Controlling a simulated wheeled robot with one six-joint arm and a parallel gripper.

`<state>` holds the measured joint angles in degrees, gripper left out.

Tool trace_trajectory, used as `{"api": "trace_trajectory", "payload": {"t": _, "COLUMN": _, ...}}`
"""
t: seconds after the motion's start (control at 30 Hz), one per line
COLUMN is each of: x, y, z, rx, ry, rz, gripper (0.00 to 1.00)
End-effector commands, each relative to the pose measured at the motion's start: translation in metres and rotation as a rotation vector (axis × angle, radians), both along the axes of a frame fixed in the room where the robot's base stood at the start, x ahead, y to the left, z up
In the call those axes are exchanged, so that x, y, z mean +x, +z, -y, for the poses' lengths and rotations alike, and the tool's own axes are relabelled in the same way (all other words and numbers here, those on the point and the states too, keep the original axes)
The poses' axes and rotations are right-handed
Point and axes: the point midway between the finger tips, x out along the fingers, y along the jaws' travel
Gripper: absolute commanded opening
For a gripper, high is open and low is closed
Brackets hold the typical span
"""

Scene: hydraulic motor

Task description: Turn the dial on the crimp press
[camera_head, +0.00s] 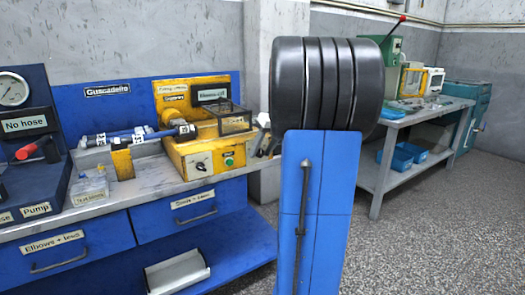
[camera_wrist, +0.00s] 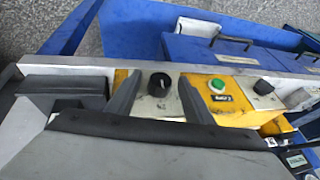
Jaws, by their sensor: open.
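The yellow crimp press (camera_head: 205,150) stands on the bench in the head view, with a small black dial (camera_head: 200,167) and a green button (camera_head: 228,160) on its front. In the wrist view a black dial (camera_wrist: 159,86) on a pale plate sits between the two fingers of my gripper (camera_wrist: 157,79). The fingers are apart, one on each side of it, and I cannot tell whether they touch it. The green button (camera_wrist: 217,85) and another black knob (camera_wrist: 263,87) lie to the right. In the head view my arm hides most of my gripper.
Blue drawers (camera_head: 172,216) with handles are under the bench. A blue tool with a shaft (camera_head: 130,137) lies left of the press, and a pump unit (camera_head: 35,150) stands farther left. Grey floor (camera_head: 430,240) is open at the right.

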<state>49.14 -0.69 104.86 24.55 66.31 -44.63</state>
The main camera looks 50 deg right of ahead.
Motion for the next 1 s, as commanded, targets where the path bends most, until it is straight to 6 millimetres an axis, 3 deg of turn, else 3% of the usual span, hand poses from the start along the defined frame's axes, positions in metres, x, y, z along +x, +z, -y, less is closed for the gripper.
{"api": "trace_trajectory", "payload": {"t": 0.17, "x": 0.0, "y": 0.0001, "z": -0.0001, "rx": 0.0, "ry": 0.0, "rz": 0.0, "gripper": 0.45}}
{"api": "trace_trajectory", "payload": {"t": 0.33, "x": -0.0001, "y": 0.0002, "z": -0.0001, "rx": 0.0, "ry": 0.0, "rz": 0.0, "gripper": 0.06}}
{"api": "trace_trajectory", "payload": {"t": 0.67, "x": -0.0003, "y": -0.0005, "z": 0.001, "rx": 0.033, "ry": 0.001, "rz": 0.006, "gripper": 0.06}}
{"api": "trace_trajectory", "payload": {"t": 1.0, "x": -0.0018, "y": -0.0026, "z": 0.0066, "rx": 0.239, "ry": -0.002, "rz": 0.057, "gripper": 0.06}}
